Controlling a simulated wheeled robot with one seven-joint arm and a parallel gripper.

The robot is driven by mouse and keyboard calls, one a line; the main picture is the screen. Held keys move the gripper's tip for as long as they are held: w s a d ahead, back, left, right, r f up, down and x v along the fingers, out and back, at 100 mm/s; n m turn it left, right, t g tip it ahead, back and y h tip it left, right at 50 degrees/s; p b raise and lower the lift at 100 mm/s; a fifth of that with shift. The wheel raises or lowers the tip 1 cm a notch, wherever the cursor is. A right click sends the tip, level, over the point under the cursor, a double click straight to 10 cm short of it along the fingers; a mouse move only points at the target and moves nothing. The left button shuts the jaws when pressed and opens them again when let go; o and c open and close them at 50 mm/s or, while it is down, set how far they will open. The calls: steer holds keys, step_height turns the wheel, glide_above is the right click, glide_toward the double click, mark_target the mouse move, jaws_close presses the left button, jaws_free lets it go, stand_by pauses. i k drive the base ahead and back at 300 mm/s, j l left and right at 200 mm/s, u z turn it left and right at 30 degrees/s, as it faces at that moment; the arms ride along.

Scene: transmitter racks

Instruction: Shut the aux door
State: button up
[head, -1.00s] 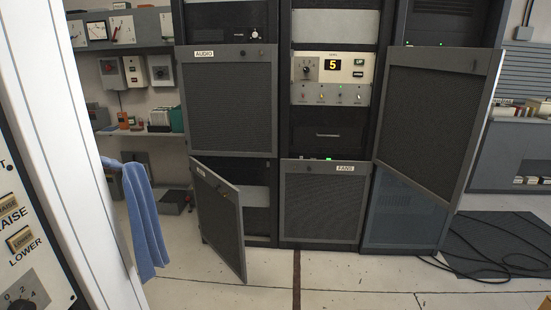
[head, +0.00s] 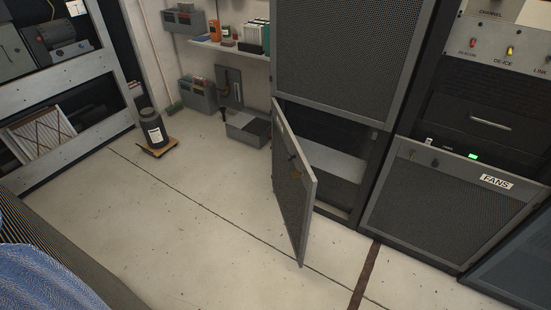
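A dark mesh door with a grey frame (head: 296,185) stands ajar at the bottom of the left rack, swung out over the floor. I take it for the aux door, but no lettering on it is readable. It is hinged at its left edge, and a small dark knob or latch (head: 291,157) shows on its face. The opening behind it shows a pale panel (head: 331,159) in a dark bay. My gripper is not in view.
The fans door (head: 455,205) right of the opening is shut, as is the mesh door (head: 335,60) above. Left are a black canister on a small wheeled base (head: 153,132) and a grey floor box (head: 247,129). Blue cloth (head: 35,270) fills the lower left corner. The floor before the door is clear.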

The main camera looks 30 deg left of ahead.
mark_target(295, 197)
steer(key=i+l+u, duration=0.2)
steer(key=i+u, duration=0.2)
steer(key=i+l+u, duration=0.45)
steer(key=i, duration=0.15)
steer(key=i+l+u, duration=0.4)
steer(key=i+u, duration=0.1)
steer(key=j+u, duration=0.2)
steer(key=j, duration=0.35)
steer(key=k, duration=0.05)
